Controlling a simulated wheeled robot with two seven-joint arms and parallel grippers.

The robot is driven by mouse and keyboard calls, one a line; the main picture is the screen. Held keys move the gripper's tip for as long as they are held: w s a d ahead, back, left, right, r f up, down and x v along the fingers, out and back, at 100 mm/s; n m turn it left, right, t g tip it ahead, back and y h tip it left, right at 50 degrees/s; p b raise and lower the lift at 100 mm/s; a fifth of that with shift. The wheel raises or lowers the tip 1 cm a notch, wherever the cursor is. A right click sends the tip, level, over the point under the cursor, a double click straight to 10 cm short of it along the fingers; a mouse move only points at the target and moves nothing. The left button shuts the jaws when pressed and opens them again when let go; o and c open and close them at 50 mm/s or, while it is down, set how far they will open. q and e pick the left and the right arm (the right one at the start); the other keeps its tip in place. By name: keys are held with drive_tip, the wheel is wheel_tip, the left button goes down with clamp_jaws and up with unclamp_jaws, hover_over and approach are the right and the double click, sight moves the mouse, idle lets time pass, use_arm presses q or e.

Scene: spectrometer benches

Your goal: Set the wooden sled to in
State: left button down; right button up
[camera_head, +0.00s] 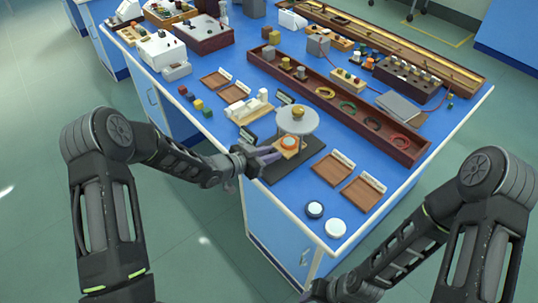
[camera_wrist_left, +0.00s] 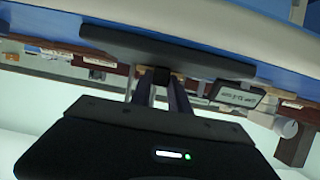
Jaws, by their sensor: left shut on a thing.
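The wooden sled (camera_head: 289,150) is a small light-wood plate carrying an orange round piece. It sits on a dark base board (camera_head: 305,161), partly beneath a grey round disc (camera_head: 297,120) with a gold knob. My left gripper (camera_head: 271,153) reaches in from the left at the sled's near left side, low over the board. In the left wrist view its fingers (camera_wrist_left: 160,92) are shut on a small dark piece at the edge of the base board (camera_wrist_left: 165,50), which I take to be the sled's handle. The fingers hide most of that piece. My right gripper is out of view.
Brown trays with labels (camera_head: 361,193) lie right of the base board. A long dark-red trough (camera_head: 340,107) runs behind. A white device on a wooden base (camera_head: 250,108) stands behind left.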

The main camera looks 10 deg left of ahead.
sight(283, 147)
use_arm(q)
drive_tip(key=shift+w+d+f+b, duration=0.15)
drive_tip(key=shift+w+d+b, duration=0.7)
drive_tip(key=shift+w, duration=0.25)
drive_tip(key=shift+r, duration=0.3)
drive_tip(key=c, duration=1.2)
unclamp_jaws()
drive_tip(key=shift+w+d+f, duration=0.1)
drive_tip(key=shift+d, duration=0.05)
drive_tip(key=shift+c, duration=0.2)
drive_tip(key=shift+b+v, duration=0.35)
drive_tip(key=shift+v, duration=3.55)
drive_tip(key=shift+f, duration=0.1)
